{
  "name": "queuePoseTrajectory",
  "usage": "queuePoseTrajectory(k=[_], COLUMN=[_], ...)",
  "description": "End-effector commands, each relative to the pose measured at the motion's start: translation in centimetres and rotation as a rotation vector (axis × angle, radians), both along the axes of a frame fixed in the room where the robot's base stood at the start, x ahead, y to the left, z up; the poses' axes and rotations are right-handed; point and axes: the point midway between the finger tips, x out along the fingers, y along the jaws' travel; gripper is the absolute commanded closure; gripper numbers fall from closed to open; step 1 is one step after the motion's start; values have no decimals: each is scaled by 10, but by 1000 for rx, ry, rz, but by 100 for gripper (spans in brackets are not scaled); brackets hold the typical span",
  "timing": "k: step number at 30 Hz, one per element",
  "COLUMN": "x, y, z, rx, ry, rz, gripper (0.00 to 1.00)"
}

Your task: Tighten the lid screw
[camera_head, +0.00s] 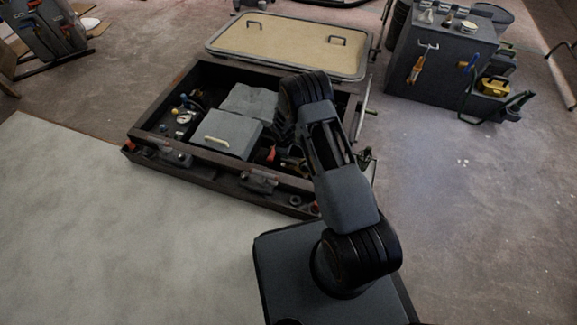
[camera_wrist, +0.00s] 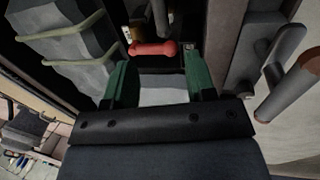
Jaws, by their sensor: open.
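My gripper (camera_wrist: 160,84) shows in the wrist view with two green fingers wide apart and nothing between them. A red rounded piece (camera_wrist: 153,49) lies ahead of the fingertips, apart from them as far as I can tell. In the head view my arm reaches over the right part of an open dark box (camera_head: 160,104) and hides the gripper. A tan panel with two handles (camera_head: 290,42), perhaps the lid, lies behind the box. I cannot pick out the lid screw in either view. A screwdriver with an orange handle (camera_head: 416,69) hangs on a dark cabinet.
Grey blocks with a pale handle (camera_head: 228,133) sit inside the box, among small fittings (camera_head: 184,117). The dark cabinet (camera_head: 440,62) stands at the back right. In the wrist view a grey lever (camera_wrist: 288,85) is close on the right.

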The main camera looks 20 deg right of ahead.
Motion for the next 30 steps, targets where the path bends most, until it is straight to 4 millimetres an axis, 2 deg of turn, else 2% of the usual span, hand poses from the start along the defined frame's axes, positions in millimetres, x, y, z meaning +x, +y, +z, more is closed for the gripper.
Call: queuePoseTrajectory(k=[1,12,18,24,30], x=[0,10,16,20,21], y=[-1,-8,-11,-14,-15], z=[-11,-79,-111,-129,-136], rx=[0,0,0,1,1], ry=[3,3,3,2,2], rz=[3,4,3,3,3], gripper=[49,49,49,49,49])
